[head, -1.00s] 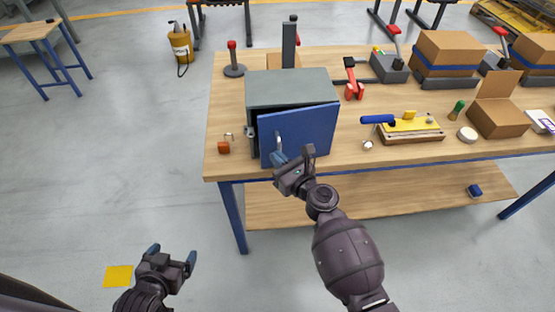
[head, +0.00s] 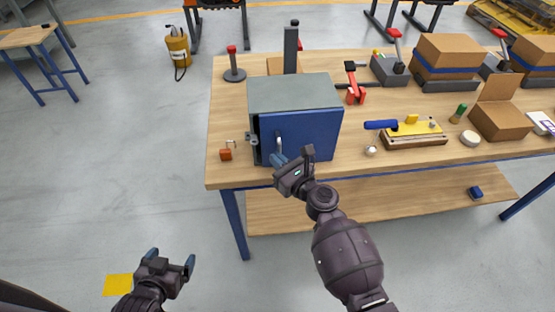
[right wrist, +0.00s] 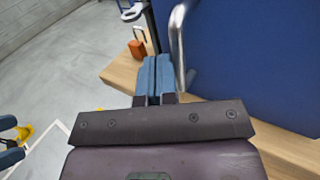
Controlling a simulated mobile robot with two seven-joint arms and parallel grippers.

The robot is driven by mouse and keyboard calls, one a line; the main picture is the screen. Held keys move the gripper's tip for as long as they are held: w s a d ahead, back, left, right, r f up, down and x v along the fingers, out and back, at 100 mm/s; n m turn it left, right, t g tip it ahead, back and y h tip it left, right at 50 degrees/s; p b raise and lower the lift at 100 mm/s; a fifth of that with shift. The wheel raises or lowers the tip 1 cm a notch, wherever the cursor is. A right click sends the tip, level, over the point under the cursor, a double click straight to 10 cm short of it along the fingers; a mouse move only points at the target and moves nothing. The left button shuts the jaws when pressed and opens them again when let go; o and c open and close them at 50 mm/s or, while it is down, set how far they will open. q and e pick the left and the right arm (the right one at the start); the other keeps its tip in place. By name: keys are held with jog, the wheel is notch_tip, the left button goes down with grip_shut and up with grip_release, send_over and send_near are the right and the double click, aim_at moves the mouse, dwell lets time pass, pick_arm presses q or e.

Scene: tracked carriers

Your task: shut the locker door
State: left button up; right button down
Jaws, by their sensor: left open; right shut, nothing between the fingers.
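The locker (head: 290,92) is a grey box on the workbench with a blue door (head: 318,132) on its front. The door looks nearly flush with the body; I cannot tell whether a thin gap is left at its left edge. A silver handle (head: 279,145) stands near that edge and also shows in the right wrist view (right wrist: 178,45). My right gripper (head: 280,161) is shut and empty, its blue fingertips (right wrist: 156,75) just left of the handle and close to the door; contact cannot be told. My left gripper (head: 171,260) is open and empty, low over the floor.
An orange padlock (head: 226,154) lies on the workbench (head: 230,178) left of the locker. A red toggle clamp (head: 355,92) and a blue-handled tool (head: 381,125) are to its right. Cardboard boxes (head: 450,53) stand further right. The floor at left is mostly clear.

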jog(key=v, duration=1)
jog(key=shift+s+d+p, duration=0.3)
jog(key=s+d+f+n+h, duration=0.25)
jog(key=d+n+h, duration=0.7)
jog(key=n, duration=1.35)
jog(key=s+d+f+n+g+h, duration=0.1)
jog(key=s+d+f+n+h, duration=0.2)
jog(key=s+d, duration=1.1)
notch_tip(320, 180, down, 4)
jog(key=shift+d+r+n, duration=0.15)
jog(key=shift+d+n, duration=0.25)
jog(key=shift+n, duration=0.8)
